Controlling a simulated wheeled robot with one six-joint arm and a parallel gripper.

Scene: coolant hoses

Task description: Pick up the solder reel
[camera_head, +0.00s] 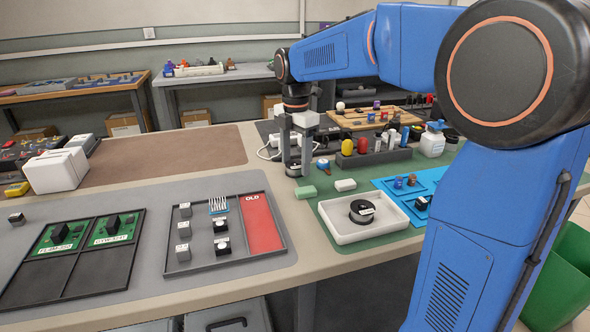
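A black reel (361,210) with a pale patch on top lies in a white tray (337,232) on the green mat, right of centre; I take it to be the solder reel. My gripper (296,168) points down above the bench, to the left of and behind the tray, apart from the reel. The fingertips are small in this view.
A blue tray (410,184) is to the right. A dark partitioned tray (201,262) with a red "OLD" panel lies left. The brown mat (190,150) is mostly clear.

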